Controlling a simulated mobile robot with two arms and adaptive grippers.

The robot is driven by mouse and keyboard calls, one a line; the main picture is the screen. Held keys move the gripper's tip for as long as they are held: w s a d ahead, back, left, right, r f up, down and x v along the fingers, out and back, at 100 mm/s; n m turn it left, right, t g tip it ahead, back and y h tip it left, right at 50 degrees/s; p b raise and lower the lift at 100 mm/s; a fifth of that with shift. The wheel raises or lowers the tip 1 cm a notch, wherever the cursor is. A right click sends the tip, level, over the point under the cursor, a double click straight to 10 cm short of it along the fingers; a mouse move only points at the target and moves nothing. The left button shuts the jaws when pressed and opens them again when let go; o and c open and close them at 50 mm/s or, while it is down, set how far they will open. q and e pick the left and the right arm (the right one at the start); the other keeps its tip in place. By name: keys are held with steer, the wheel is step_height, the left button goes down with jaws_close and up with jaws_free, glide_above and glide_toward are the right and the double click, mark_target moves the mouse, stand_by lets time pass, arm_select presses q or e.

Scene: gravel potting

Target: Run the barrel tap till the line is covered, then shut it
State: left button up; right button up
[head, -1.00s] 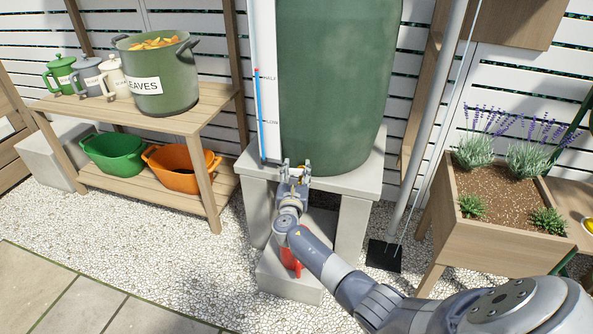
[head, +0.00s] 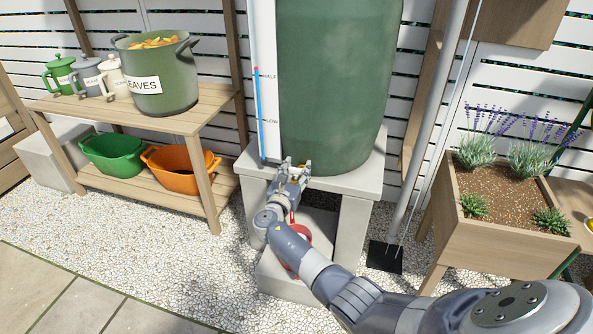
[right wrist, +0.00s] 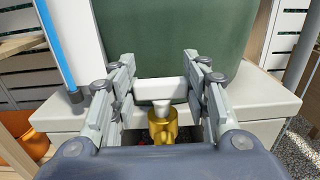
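The green rain barrel (head: 330,90) stands on a pale stone stand (head: 352,180). Its brass tap (right wrist: 162,125) shows in the right wrist view with a small pale grey top. My right gripper (head: 297,166) is at the tap, its fingers spread on either side of it. A pale bar (right wrist: 160,90) spans the space between the fingers; I cannot tell whether they press on it. A red vessel (head: 303,235) sits below the tap, largely hidden by my right arm. Its inside, any line and any water are not visible. My left gripper is out of view.
The barrel's gauge (head: 262,100) has a blue column topping out near HALF. At left, a wooden shelf (head: 190,122) holds a large pot, several small cans and two tubs. A downpipe (head: 425,130) and a planter (head: 500,235) stand at right. Gravel is open in front.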

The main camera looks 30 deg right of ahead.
steer(key=o, duration=0.3)
steer(key=shift+o, duration=0.2)
steer(key=v, duration=1.2)
steer(key=shift+f, duration=0.1)
